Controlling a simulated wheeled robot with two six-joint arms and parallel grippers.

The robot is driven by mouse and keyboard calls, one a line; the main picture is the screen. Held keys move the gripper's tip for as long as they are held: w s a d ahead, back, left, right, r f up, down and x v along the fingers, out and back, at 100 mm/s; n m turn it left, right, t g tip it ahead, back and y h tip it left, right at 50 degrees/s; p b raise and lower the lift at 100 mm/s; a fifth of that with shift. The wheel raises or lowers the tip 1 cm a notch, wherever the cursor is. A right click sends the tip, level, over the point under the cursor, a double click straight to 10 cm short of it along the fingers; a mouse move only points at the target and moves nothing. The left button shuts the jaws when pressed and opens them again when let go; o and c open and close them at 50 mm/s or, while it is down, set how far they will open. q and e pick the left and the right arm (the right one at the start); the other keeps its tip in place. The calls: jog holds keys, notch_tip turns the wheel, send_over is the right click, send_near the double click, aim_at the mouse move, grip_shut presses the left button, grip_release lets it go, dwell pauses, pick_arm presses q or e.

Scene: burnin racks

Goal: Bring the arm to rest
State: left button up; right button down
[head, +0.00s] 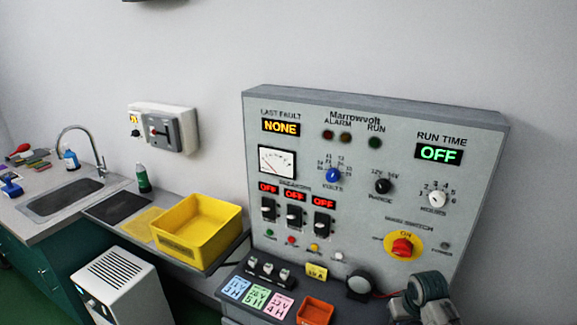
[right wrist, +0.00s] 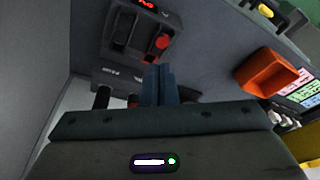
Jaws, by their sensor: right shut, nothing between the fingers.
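My right gripper (right wrist: 158,72) shows in the right wrist view, its two dark blue fingers shut together with nothing between them. It points toward a dark grey unit (right wrist: 140,45) with a red display, black switches and a red knob. I cannot tell whether the fingertips touch anything. In the head view, a dark teal and grey rounded part at the lower right may be my right wrist; the fingers do not show clearly there. My left gripper is in neither view.
The grey control panel (head: 350,120) stands over a ledge with an orange bin (head: 315,311), also in the right wrist view (right wrist: 268,72). A yellow tub (head: 197,228) sits on the counter to the left, near a sink (head: 62,197). A white vented box (head: 115,280) stands below.

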jog(key=s+a+r, duration=0.1)
jog(key=s+a, duration=0.2)
jog(key=s, duration=0.7)
jog(key=s+a+n+t, duration=0.1)
jog(key=s+a, duration=0.2)
jog(key=s, duration=0.8)
jog(key=s+a+r, duration=0.1)
jog(key=s+a, duration=0.2)
jog(key=s, duration=0.7)
jog(key=d+f+g+b, duration=0.3)
jog(key=f+b, duration=0.5)
jog(key=f, duration=3.3)
jog(key=s+f+b, duration=0.3)
jog(key=s+f, duration=0.6)
jog(key=f, duration=0.2)
jog(key=s+d+f+b, duration=0.1)
jog(key=s+f+b, duration=0.2)
jog(key=s+f, duration=0.6)
notch_tip(320, 180, down, 4)
jog(key=shift+d+r+h, duration=0.25)
jog(key=shift+d+h, duration=0.05)
